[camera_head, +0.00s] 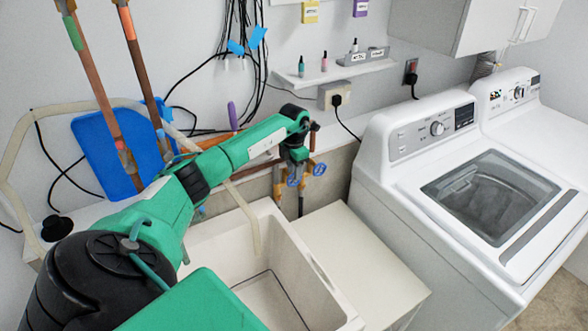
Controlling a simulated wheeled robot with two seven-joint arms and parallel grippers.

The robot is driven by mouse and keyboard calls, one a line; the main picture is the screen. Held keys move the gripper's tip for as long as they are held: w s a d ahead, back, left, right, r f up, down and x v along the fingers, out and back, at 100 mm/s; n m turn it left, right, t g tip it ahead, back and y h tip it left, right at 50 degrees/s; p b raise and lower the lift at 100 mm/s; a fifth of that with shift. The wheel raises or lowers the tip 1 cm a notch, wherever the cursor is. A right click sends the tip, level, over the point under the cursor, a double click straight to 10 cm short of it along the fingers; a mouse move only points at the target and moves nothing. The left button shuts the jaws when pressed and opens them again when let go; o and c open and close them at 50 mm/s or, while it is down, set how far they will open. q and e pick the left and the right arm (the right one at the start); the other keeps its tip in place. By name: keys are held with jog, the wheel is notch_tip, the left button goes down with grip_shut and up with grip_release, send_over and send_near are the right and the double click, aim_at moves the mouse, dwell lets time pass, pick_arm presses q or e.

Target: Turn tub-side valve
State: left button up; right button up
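Two small blue valve handles sit on copper pipes at the back wall, behind the white tub (315,268). The left blue valve (292,182) is nearer the tub, and the right blue valve (319,169) is a little higher and further right. My green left arm reaches in from the left over the tub. My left gripper (296,170) points down just above and at the left valve. Its fingers are small and dark here, so I cannot tell whether they touch the handle or are open or shut. My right gripper is out of view.
A white washer (400,185) stands to the right, with another white machine (555,130) beyond it. A white lidded surface (360,262) lies between tub and washer. A small shelf (335,76) with bottles, hanging black cables and a blue board (105,150) are along the wall.

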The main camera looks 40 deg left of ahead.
pick_arm(q)
grip_shut()
jog(key=shift+f+b, duration=0.15)
jog(key=shift+b, duration=0.2)
jog(key=t+b, duration=0.1)
jog(key=s+t+b, duration=0.1)
jog(key=b, duration=0.1)
jog(key=t+b, duration=0.1)
jog(key=b, duration=0.1)
jog(key=shift+s+a+f+h, duration=0.15)
jog(key=shift+a+f+h, duration=0.1)
jog(key=shift+h, duration=0.15)
jog(key=shift+s+r+t+b, duration=0.15)
jog(key=shift+t+b, duration=0.35)
jog(key=shift+b, duration=0.3)
jog(key=shift+r, duration=0.1)
jog(key=shift+o, duration=0.6)
grip_release()
